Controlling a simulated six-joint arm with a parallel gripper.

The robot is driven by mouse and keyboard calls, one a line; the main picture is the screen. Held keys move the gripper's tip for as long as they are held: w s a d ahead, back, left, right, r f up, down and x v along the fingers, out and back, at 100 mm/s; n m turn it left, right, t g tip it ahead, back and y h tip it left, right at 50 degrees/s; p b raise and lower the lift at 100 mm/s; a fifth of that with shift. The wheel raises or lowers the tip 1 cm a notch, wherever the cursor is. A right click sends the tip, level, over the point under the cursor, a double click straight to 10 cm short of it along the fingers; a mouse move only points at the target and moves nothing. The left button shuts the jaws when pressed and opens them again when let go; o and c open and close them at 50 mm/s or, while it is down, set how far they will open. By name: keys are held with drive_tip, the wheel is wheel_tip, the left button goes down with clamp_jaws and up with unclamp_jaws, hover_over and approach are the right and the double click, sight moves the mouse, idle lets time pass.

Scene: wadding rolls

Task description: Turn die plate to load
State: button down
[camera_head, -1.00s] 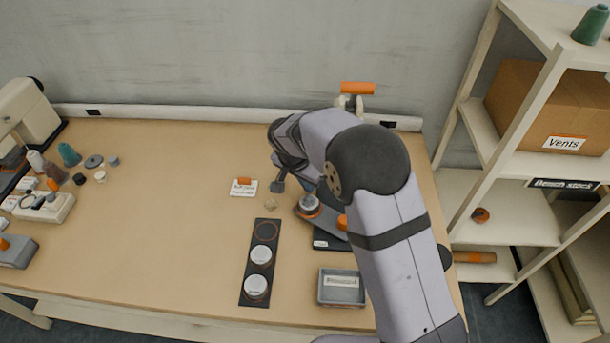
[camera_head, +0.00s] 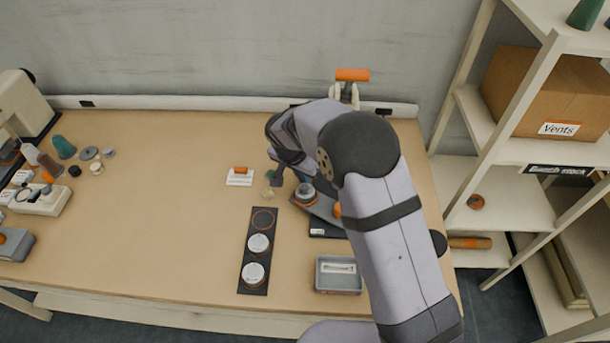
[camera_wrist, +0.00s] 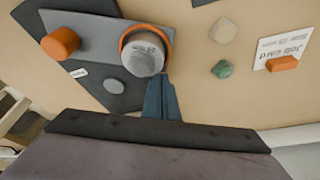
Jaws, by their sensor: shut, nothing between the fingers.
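The die plate (camera_wrist: 88,37) is a grey bar over a dark base (camera_wrist: 110,90) in the wrist view. It has an orange knob (camera_wrist: 60,42) at one end and an orange-ringed seat holding a metal cylinder (camera_wrist: 145,58) at the other. In the head view the plate (camera_head: 324,209) is partly hidden by my arm, and the cylinder (camera_head: 306,190) shows at its left end. My gripper (camera_wrist: 160,82) is shut and empty, its fingertips close beside the cylinder end; I cannot tell whether they touch it. In the head view my gripper (camera_head: 275,181) is left of the cylinder.
A black strip (camera_head: 247,277) with two white-topped discs and an empty ring lies at front left. A grey tray (camera_head: 338,290) stands in front. A job card (camera_wrist: 298,45), a tan stone (camera_wrist: 223,30) and a green stone (camera_wrist: 222,69) lie beside the plate. The left middle table is clear.

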sight(290, 200)
drive_tip(key=shift+s+a+f+n+y+b, duration=0.1)
drive_tip(key=shift+s+a+n+y+b, duration=0.2)
drive_tip(key=shift+s+a+n+b, duration=0.45)
drive_tip(key=shift+s+a+n+y+b, duration=0.2)
drive_tip(key=shift+s+a+n, duration=0.15)
drive_tip(key=shift+s+n, duration=0.4)
drive_tip(key=shift+s+a+n+y+b, duration=0.2)
drive_tip(key=shift+s+a+n, duration=0.15)
drive_tip(key=shift+s+n, duration=0.3)
drive_tip(key=shift+s+a+b, duration=0.25)
drive_tip(key=shift+s+b, duration=0.25)
drive_tip(key=shift+s, duration=0.25)
drive_tip(key=shift+s, duration=0.15)
drive_tip(key=p+v, duration=0.5)
drive_tip(key=v, duration=0.5)
drive_tip(key=shift+d, duration=0.15)
drive_tip(key=shift+s, duration=0.1)
